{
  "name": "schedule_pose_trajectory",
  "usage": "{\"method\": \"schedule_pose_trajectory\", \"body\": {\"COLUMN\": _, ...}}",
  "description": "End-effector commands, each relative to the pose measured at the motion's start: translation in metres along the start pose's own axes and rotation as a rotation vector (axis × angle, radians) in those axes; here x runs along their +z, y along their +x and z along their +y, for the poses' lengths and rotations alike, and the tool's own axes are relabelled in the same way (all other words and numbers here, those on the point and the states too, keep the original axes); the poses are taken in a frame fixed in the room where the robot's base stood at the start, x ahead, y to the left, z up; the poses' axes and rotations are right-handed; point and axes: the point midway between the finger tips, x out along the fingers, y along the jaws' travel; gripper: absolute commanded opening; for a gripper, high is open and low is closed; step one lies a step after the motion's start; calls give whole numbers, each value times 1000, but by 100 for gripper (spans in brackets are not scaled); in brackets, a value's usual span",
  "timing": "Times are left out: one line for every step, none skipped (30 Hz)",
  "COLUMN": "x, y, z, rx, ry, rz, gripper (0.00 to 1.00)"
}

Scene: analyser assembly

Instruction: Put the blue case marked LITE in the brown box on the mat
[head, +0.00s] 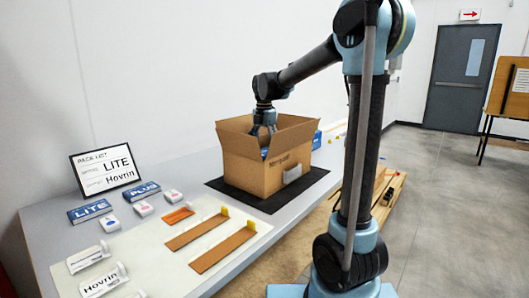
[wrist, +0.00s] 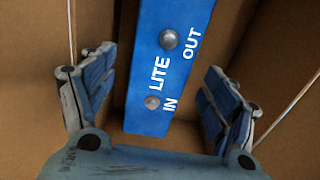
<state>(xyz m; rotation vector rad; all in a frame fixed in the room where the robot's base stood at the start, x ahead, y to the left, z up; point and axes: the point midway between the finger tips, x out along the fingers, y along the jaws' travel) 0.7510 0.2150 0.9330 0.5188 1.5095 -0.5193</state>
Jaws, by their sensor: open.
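The brown box (head: 258,175) stands on the black mat (head: 306,184) with its flaps open. My gripper (head: 264,132) reaches down into its open top. In the wrist view, the blue case marked LITE (wrist: 172,70) lies between brown walls, its face showing two round silver knobs and the words IN and OUT. My gripper's fingers (wrist: 158,95) are spread on both sides of the case, with gaps between. The lower part of the case and what it rests on are hidden. In the head view the box wall hides most of the case.
Flat blue packs marked LITE (head: 89,211) and PLUS (head: 142,191) lie on the table at left, before the pack list sign (head: 105,169). White parts and orange-brown strips (head: 223,247) lie on a pale sheet. Another blue item (head: 317,140) is behind the box.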

Motion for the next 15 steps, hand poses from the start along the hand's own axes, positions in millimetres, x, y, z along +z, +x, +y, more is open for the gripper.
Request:
{"method": "schedule_pose_trajectory", "body": {"x": 0, "y": -3, "z": 0, "rx": 0, "ry": 0, "rz": 0, "gripper": 80}}
{"method": "schedule_pose_trajectory", "body": {"x": 0, "y": -5, "z": 0, "rx": 0, "ry": 0, "rz": 0, "gripper": 80}}
{"method": "schedule_pose_trajectory", "body": {"x": 0, "y": -7, "z": 0, "rx": 0, "ry": 0, "rz": 0, "gripper": 80}}
{"method": "schedule_pose_trajectory", "body": {"x": 0, "y": -9, "z": 0, "rx": 0, "ry": 0, "rz": 0, "gripper": 80}}
{"method": "schedule_pose_trajectory", "body": {"x": 0, "y": -11, "z": 0, "rx": 0, "ry": 0, "rz": 0, "gripper": 80}}
{"method": "schedule_pose_trajectory", "body": {"x": 0, "y": -13, "z": 0, "rx": 0, "ry": 0, "rz": 0, "gripper": 80}}
{"method": "schedule_pose_trajectory", "body": {"x": 0, "y": -14, "z": 0, "rx": 0, "ry": 0, "rz": 0, "gripper": 80}}
{"method": "schedule_pose_trajectory", "body": {"x": 0, "y": -16, "z": 0, "rx": 0, "ry": 0, "rz": 0, "gripper": 80}}
{"method": "schedule_pose_trajectory", "body": {"x": 0, "y": -18, "z": 0, "rx": 0, "ry": 0, "rz": 0, "gripper": 80}}
{"method": "schedule_pose_trajectory", "body": {"x": 0, "y": -20, "z": 0, "rx": 0, "ry": 0, "rz": 0, "gripper": 80}}
{"method": "schedule_pose_trajectory", "body": {"x": 0, "y": -22, "z": 0, "rx": 0, "ry": 0, "rz": 0, "gripper": 80}}
{"method": "schedule_pose_trajectory", "body": {"x": 0, "y": -24, "z": 0, "rx": 0, "ry": 0, "rz": 0, "gripper": 80}}
{"method": "schedule_pose_trajectory", "body": {"x": 0, "y": -26, "z": 0, "rx": 0, "ry": 0, "rz": 0, "gripper": 80}}
{"method": "schedule_pose_trajectory", "body": {"x": 0, "y": -27, "z": 0, "rx": 0, "ry": 0, "rz": 0, "gripper": 80}}
{"method": "schedule_pose_trajectory", "body": {"x": 0, "y": -30, "z": 0, "rx": 0, "ry": 0, "rz": 0, "gripper": 80}}
